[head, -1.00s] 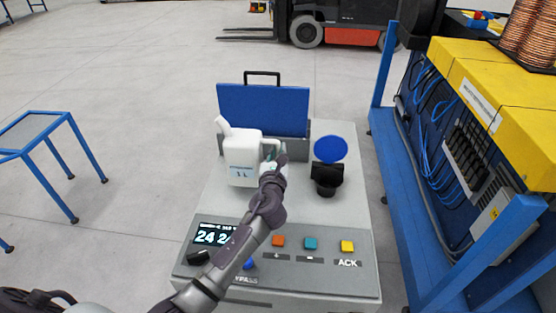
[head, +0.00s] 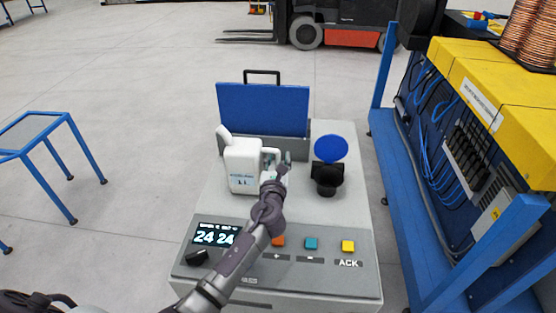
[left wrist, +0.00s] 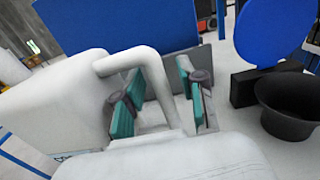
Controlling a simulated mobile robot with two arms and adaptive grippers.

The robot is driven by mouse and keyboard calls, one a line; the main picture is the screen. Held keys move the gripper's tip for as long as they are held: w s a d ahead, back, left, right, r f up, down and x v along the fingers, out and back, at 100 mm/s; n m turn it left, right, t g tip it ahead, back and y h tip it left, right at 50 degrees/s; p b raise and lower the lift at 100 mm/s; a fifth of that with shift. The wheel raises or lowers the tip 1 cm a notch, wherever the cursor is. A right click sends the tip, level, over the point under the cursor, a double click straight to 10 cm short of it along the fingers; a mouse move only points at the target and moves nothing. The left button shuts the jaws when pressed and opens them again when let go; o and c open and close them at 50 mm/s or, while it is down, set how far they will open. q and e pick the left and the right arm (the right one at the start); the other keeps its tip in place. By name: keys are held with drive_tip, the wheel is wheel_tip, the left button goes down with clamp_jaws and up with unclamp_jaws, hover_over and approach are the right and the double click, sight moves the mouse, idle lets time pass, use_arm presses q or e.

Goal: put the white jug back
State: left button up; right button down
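The white jug (head: 241,168) stands upright on the grey console top in the head view, its spout at the upper left and its handle on the right. In the left wrist view, the jug's body (left wrist: 55,100) fills the left and its handle (left wrist: 150,66) bends down in the middle. My left gripper (head: 277,162) is at the handle. Its teal-padded fingers (left wrist: 158,95) are apart, one inside the handle loop and one outside, with a visible gap on the outer side. My right gripper is not in view.
The grey console (head: 345,215) carries an open blue-lidded box (head: 262,110) behind the jug and a black cup-like filler with a round blue lid (head: 330,149) to the right. Buttons and a display line its front. A blue-framed machine (head: 470,130) stands at the right.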

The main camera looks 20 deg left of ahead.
use_arm(q)
drive_tip(key=shift+r, duration=0.15)
drive_tip(key=shift+s, duration=0.3)
drive_tip(key=v, duration=1.1)
drive_tip(key=shift+s+b, duration=0.2)
drive_tip(key=shift+b, duration=0.2)
drive_tip(key=shift+s+d, duration=0.1)
drive_tip(key=shift+d, duration=0.05)
